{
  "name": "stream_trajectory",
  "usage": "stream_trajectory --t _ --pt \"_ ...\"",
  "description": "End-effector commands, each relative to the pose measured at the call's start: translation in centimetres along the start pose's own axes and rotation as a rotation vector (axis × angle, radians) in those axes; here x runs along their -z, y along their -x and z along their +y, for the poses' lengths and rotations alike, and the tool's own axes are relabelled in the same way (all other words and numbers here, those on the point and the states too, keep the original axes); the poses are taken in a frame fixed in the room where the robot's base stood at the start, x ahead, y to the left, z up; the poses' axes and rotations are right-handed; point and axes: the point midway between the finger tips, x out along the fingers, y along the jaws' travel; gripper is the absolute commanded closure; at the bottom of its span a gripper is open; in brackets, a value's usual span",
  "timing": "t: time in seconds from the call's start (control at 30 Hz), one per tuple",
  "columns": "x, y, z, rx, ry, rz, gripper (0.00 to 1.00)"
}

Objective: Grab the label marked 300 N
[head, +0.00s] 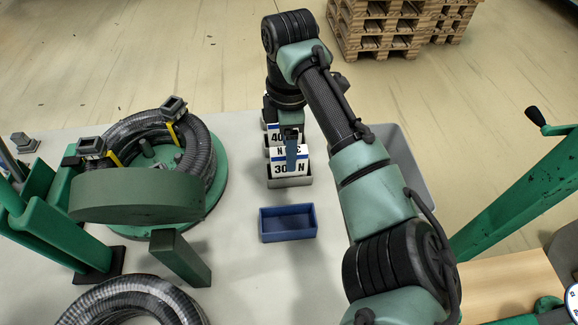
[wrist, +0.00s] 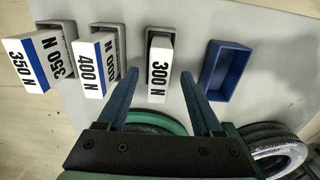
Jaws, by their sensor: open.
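The 300 N label (wrist: 158,84) is a white block with black print, standing in a small grey holder (wrist: 159,31). In the wrist view it lies between the two blue fingers of my gripper (wrist: 160,73), which is open with a gap on each side. In the head view the label (head: 280,169) shows below my gripper (head: 291,150), and a blue finger hides part of its face. I cannot tell how far down the fingers reach along it.
The 400 N label (wrist: 90,70) and the 350 N label (wrist: 27,66) stand in a row to the left in the wrist view. An empty blue tray (head: 288,224) sits beside the 300 N holder. Hose coils on a green stand (head: 215,185) are at left.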

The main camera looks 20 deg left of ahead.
Motion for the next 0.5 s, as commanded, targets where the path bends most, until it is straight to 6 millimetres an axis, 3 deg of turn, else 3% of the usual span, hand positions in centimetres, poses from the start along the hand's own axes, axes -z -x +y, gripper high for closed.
stream_trajectory --t 0.17,0.43,0.5 --pt "0.0 -2.1 0.0 0.001 0.001 0.0 0.32" --pt "0.0 -2.4 0.0 0.0 0.001 -0.001 0.32" --pt "0.0 -2.4 0.0 0.0 0.001 -0.001 0.45"
